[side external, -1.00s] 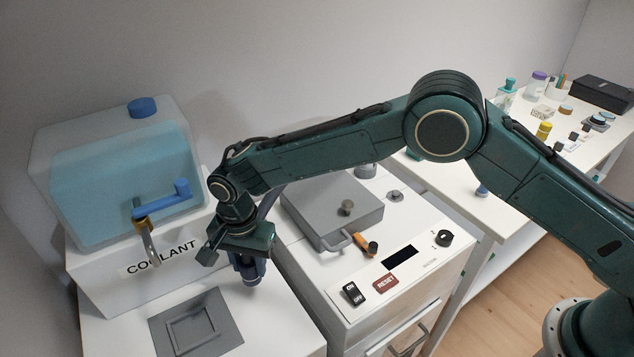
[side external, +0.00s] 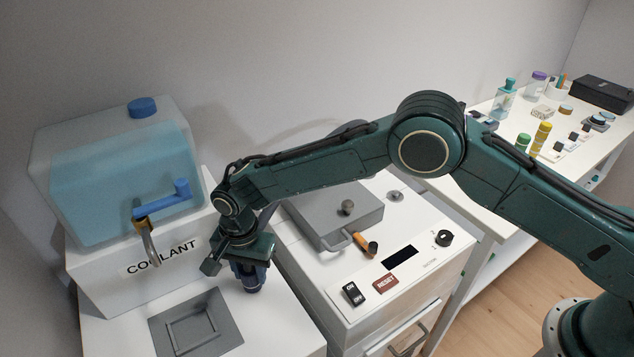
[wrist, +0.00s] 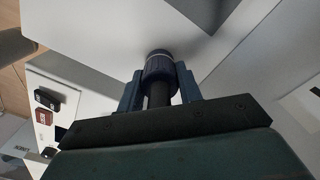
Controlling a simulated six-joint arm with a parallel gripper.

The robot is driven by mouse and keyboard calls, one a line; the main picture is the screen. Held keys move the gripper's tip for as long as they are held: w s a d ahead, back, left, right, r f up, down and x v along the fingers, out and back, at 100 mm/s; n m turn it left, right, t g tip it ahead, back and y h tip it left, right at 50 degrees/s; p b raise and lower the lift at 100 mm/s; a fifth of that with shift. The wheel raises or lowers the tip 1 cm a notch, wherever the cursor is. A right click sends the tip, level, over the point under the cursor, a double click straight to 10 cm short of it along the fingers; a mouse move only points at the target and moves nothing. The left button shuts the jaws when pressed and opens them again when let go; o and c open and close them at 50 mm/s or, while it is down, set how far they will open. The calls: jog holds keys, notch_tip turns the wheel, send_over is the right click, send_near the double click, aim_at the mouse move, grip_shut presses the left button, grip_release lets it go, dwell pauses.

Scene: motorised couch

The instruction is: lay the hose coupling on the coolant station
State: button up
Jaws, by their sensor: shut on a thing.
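In the side view my gripper (side external: 248,272) points down over the white top of the coolant station (side external: 280,325), to the right of the grey square recess. The coupling's lower end (side external: 254,287) shows dark below the fingers, close to the white top. I cannot tell whether it touches.
The coolant tank (side external: 120,185) with a blue-handled tap (side external: 165,204) stands behind on the left. A grey recessed tray (side external: 196,325) lies in front of it. A white machine (side external: 400,275) with a grey lid (side external: 330,212) stands right of my gripper. A bench (side external: 470,190) with bottles is farther right.

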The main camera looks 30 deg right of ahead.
aim_at(249, 268)
jog(key=shift+f, duration=0.2)
jog(key=o, duration=1.2)
jog(key=shift+r, duration=0.15)
jog(key=shift+r, duration=3.8)
jog(key=shift+r, duration=0.1)
